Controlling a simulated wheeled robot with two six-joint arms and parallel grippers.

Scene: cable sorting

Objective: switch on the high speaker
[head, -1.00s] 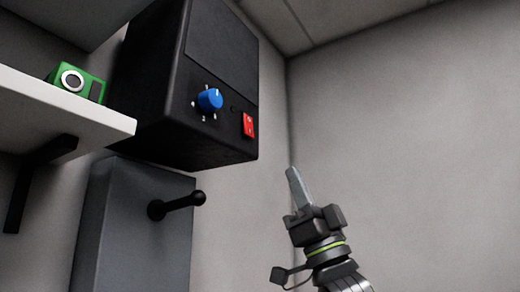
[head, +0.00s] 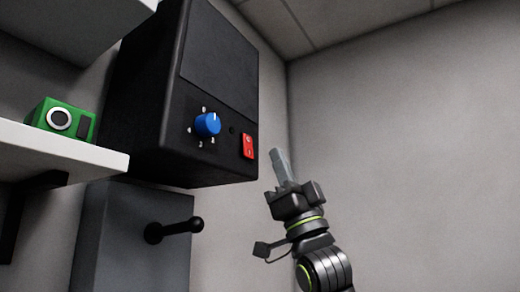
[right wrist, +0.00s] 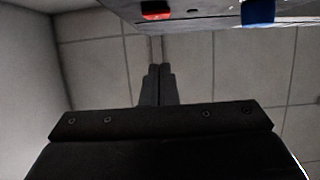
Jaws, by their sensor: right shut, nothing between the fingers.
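The high speaker (head: 150,95) is a black box on the wall at the upper left of the head view. Its front has a blue knob (head: 207,124) and a red rocker switch (head: 248,146) at the lower right. My right gripper (head: 277,152) is shut and empty, pointing up, a little to the right of the switch and apart from it. In the right wrist view the shut fingers (right wrist: 158,70) point at the ceiling tiles. The red switch (right wrist: 156,10) and blue knob (right wrist: 258,12) show at the top edge there. My left gripper is not in view.
A white shelf (head: 60,152) with a green box (head: 62,119) on it is left of the speaker. A grey cabinet (head: 120,240) with a black lever handle (head: 180,228) is below it. The space by the right wall (head: 410,130) is free.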

